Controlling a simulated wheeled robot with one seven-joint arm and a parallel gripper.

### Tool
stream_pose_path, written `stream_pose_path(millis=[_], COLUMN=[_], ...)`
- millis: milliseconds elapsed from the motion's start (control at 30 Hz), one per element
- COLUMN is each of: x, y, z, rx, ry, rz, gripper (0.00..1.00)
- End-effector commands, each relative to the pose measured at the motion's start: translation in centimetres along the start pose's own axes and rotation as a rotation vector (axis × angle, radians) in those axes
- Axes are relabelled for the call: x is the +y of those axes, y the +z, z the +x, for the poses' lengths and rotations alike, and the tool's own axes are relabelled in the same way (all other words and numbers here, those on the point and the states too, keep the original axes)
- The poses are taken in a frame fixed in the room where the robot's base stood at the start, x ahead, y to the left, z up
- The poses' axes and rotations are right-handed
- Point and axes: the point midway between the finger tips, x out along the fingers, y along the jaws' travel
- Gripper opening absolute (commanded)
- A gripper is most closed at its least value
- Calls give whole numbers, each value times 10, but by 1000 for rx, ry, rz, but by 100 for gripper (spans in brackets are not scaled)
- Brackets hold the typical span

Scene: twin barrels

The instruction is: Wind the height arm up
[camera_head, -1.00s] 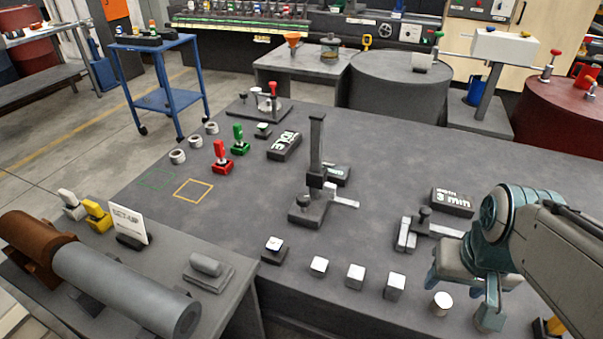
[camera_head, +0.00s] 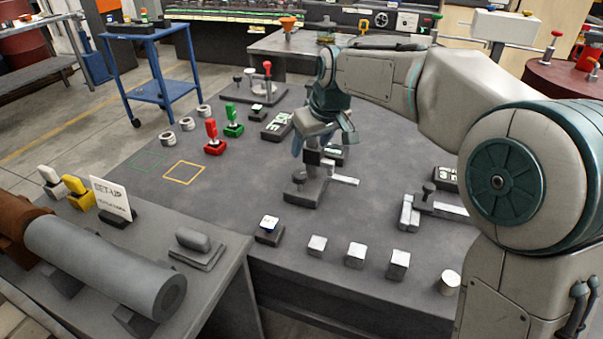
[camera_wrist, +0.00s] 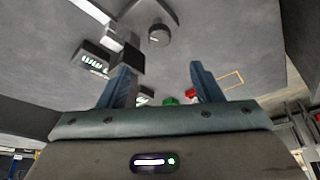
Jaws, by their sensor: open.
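The height gauge stands on the grey bench, with its dark base (camera_head: 300,192), a round knob (camera_head: 299,177) on the base and a light measuring arm (camera_head: 345,180) low on its right. The upper part of its post is hidden behind my gripper (camera_head: 321,142) in the head view. My gripper is open, fingers pointing down, at the height of the post. In the wrist view, the dark slider block (camera_wrist: 132,60) shows beside the left finger and the round knob (camera_wrist: 159,36) lies beyond the fingertips. Nothing is clearly between the fingers (camera_wrist: 163,80). Contact with the post cannot be told.
A red-handled tool (camera_head: 213,140) and a green-handled one (camera_head: 232,122) stand left of the gauge. Small metal blocks (camera_head: 356,254) line the front edge. A clamp-like fixture (camera_head: 425,205) stands right. A yellow outlined square (camera_head: 184,172) is empty.

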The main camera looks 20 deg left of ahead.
Motion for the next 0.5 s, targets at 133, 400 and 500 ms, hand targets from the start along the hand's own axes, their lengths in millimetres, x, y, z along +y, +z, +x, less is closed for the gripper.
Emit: stream_pose_path(millis=[133,400,500], x=[0,0,0], y=[2,2,2], z=[32,88,103], rx=[-5,-4,-3], ry=[-2,-1,0], rz=[1,2,2], gripper=[59,59,59])
